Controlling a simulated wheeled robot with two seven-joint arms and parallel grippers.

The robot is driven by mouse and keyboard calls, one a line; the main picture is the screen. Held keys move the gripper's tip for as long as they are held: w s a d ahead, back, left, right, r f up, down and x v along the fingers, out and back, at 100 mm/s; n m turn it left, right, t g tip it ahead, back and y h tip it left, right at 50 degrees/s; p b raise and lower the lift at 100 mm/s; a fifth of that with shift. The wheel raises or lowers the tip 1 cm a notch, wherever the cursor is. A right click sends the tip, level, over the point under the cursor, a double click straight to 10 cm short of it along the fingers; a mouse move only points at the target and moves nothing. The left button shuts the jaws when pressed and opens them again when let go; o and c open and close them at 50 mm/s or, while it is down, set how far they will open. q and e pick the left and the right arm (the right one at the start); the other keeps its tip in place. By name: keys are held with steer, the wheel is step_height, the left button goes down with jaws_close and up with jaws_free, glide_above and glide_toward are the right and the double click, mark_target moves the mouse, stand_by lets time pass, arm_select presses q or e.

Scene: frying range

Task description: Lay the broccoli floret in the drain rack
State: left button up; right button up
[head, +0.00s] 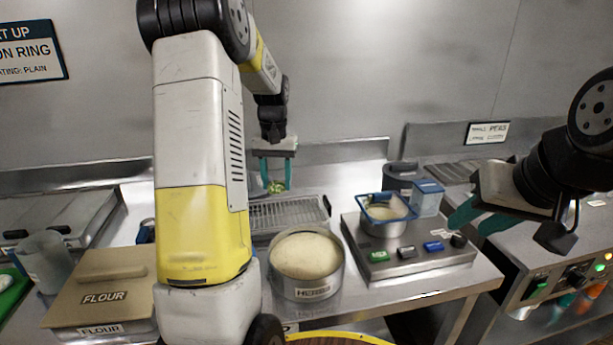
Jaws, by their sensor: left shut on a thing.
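The broccoli floret (276,187) is a small green piece between the teal fingers of my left gripper (275,182). The gripper is shut on it and points down. The drain rack (300,213) is a shallow metal tray with a wire grid on the counter. The floret shows at the rack's back left part in the picture, seemingly above it; the exact height is hard to tell. My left arm hides the rack's left part. My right gripper (477,221) has its teal fingers apart and is empty, to the right of the fryer unit.
A round pot of pale flour-like contents (305,254) stands in front of the rack. A lidded flour box (104,285) is at the left.

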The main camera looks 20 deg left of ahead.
arm_select(q)
steer(key=shift+w+a+f, duration=0.2)
steer(key=shift+a, duration=0.05)
steer(key=shift+f, duration=3.8)
steer(key=o, duration=1.1)
steer(key=shift+c, duration=0.2)
steer(key=shift+r, duration=0.1)
